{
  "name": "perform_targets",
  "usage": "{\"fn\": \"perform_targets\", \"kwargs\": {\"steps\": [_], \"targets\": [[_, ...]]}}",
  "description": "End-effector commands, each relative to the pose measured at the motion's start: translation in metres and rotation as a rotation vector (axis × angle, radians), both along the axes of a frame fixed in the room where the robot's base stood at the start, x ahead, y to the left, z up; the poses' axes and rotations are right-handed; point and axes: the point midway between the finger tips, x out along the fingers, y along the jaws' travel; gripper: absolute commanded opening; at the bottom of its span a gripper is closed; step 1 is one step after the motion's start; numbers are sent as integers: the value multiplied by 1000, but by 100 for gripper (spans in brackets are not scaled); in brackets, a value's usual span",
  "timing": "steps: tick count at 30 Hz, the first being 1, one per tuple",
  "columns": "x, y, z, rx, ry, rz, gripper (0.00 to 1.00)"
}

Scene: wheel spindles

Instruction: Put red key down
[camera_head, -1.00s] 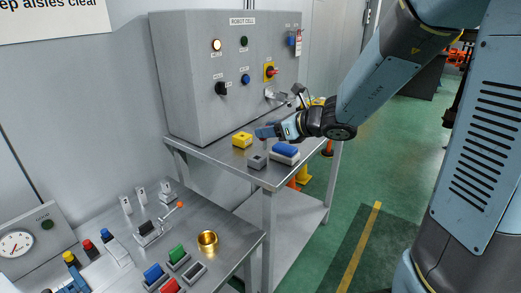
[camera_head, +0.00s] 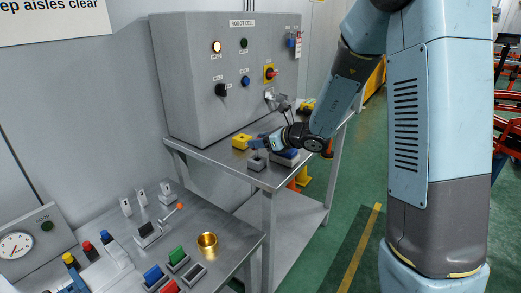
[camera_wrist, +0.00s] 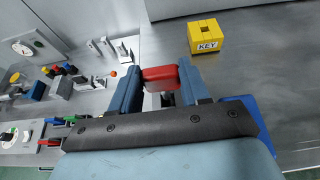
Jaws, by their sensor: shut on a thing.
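My gripper (camera_head: 256,143) is low over the steel table in front of the grey control cabinet. In the wrist view my gripper (camera_wrist: 161,82) is shut on the red key (camera_wrist: 160,76), which sits between the two blue fingers. A small grey block (camera_head: 257,161) with a dark slot in its top is just below the fingertips in the head view. A pale gap under the key in the wrist view may be part of that block; I cannot tell if they touch. The red key is not clearly visible in the head view.
A yellow block marked KEY (camera_wrist: 207,38) is close by; it also shows in the head view (camera_head: 241,141). A blue block (camera_wrist: 246,116) is on the gripper's right, partly hidden. The cabinet (camera_head: 225,80) stands behind. A lower bench (camera_head: 215,220) has switches and a brass ring (camera_head: 207,243).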

Motion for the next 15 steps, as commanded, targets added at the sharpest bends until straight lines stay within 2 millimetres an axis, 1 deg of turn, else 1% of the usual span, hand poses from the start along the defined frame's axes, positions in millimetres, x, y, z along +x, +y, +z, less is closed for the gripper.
{"fn": "perform_targets", "kwargs": {"steps": [3,7,15], "targets": [[1,1,-16,1,4,2,16],[1,1,-30,1,4,1,16],[1,1,-32,0,0,1,16]]}}
